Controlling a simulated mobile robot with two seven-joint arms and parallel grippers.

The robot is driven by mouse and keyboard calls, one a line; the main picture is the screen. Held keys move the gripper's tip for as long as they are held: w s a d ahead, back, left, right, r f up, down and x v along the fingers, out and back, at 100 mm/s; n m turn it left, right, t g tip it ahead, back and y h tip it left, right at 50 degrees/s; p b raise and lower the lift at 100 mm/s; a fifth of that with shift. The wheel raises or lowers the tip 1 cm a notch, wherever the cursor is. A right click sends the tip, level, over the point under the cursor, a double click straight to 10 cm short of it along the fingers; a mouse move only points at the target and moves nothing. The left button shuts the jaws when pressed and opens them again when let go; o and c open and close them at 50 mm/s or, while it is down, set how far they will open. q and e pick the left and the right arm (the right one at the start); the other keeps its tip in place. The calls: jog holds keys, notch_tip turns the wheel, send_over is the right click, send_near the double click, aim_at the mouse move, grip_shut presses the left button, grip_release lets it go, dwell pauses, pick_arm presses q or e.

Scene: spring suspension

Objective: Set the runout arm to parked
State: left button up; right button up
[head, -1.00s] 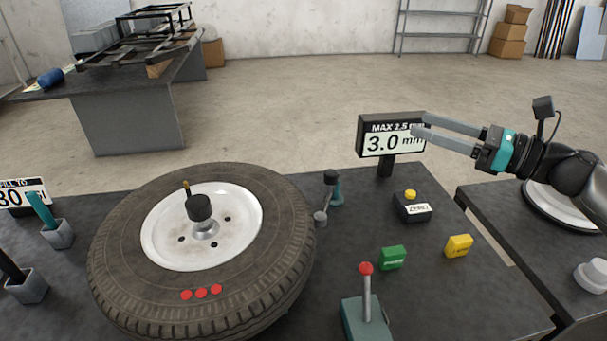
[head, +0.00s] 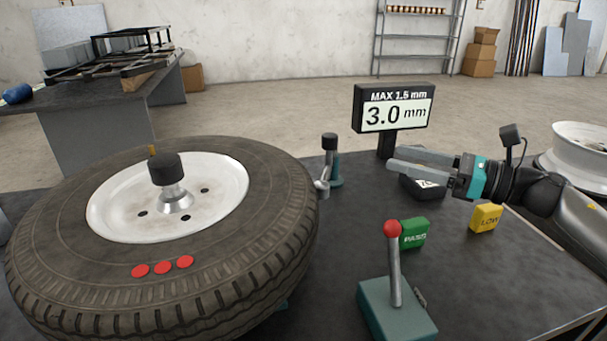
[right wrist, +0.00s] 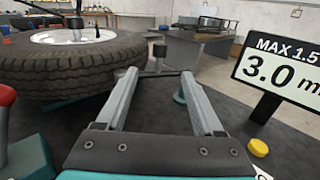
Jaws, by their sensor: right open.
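The runout arm (head: 323,183), as I take it, is a small grey arm with a black knob (head: 330,141) and a teal base (head: 337,170), just right of the tire. Its grey end is close to the tire's side; I cannot tell if they touch. My right gripper (head: 393,157) is open and empty, right of the arm, in front of the display. In the right wrist view the black knob (right wrist: 159,51) shows between and beyond the open fingers (right wrist: 160,73). My left gripper is out of view.
The tire (head: 270,230) with a white rim fills the left. A display (head: 393,108) reads 3.0 mm, MAX 1.5 mm. A red-knobbed lever (head: 395,265), a green PASS block (head: 413,233) and a yellow LOW block (head: 486,217) stand nearer. A dark box (head: 422,188) sits below my gripper.

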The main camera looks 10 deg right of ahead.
aim_at(330, 140)
jog(key=x, duration=1.5)
jog(key=shift+w+a, duration=0.1)
jog(key=shift+w, duration=0.05)
grip_shut()
dwell(0.4)
dwell(0.9)
